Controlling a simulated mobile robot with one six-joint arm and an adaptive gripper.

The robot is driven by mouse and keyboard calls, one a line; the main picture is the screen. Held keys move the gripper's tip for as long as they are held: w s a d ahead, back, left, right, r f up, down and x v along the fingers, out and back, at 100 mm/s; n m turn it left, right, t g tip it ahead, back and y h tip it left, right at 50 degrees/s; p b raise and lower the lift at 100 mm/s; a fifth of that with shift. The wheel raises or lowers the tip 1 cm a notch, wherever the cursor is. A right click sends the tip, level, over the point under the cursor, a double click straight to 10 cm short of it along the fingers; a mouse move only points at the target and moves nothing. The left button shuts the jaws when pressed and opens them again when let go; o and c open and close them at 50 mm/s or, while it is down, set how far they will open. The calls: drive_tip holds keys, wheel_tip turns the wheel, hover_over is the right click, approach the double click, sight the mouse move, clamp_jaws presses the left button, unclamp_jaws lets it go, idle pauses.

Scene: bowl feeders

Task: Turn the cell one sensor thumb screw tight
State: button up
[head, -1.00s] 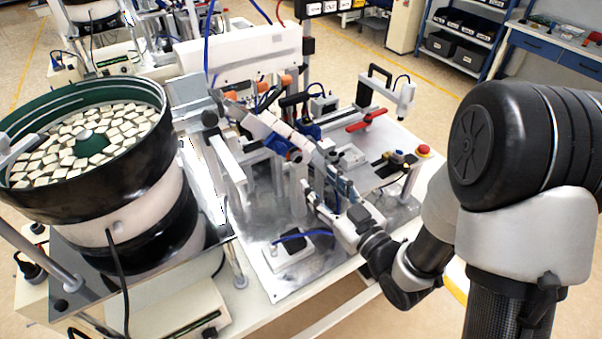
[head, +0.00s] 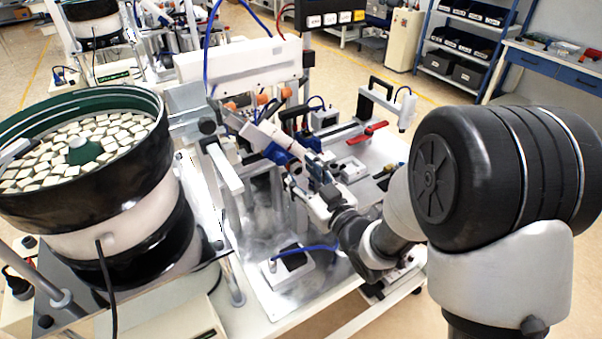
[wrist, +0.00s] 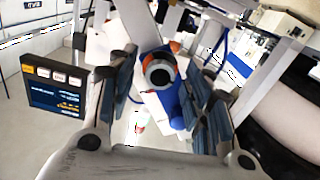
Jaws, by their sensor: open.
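A round part with a dark rim, pale face and orange edge (wrist: 159,71) shows between my fingers in the wrist view. It looks like the sensor thumb screw, but I cannot be sure. A blue bracket (wrist: 184,106) sits just below and right of it. My gripper (wrist: 162,88) is open, one finger on each side of the round part, with visible gaps and no clear contact. In the head view my gripper (head: 305,178) is at the blue and white slanted rail unit (head: 268,145) of the near cell. The screw itself cannot be picked out there.
The bowl feeder (head: 85,200) full of pale pieces stands at the left. A white box with a blue cable (head: 287,268) lies on the plate below my gripper. Metal posts (head: 226,168) stand left of it. A dark screen (wrist: 55,85) shows left in the wrist view.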

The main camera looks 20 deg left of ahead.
drive_tip(key=shift+c, duration=0.2)
drive_tip(key=c, duration=1)
drive_tip(key=shift+c, duration=0.2)
drive_tip(key=shift+m, duration=0.4)
drive_tip(key=m+b, duration=0.1)
drive_tip(key=m, duration=0.1)
drive_tip(key=shift+m, duration=0.4)
drive_tip(key=m, duration=0.4)
drive_tip(key=shift+m+b, duration=0.3)
drive_tip(key=shift+b, duration=0.1)
drive_tip(key=m, duration=0.4)
drive_tip(key=shift+m+p, duration=0.3)
drive_tip(key=shift+m, duration=1.7)
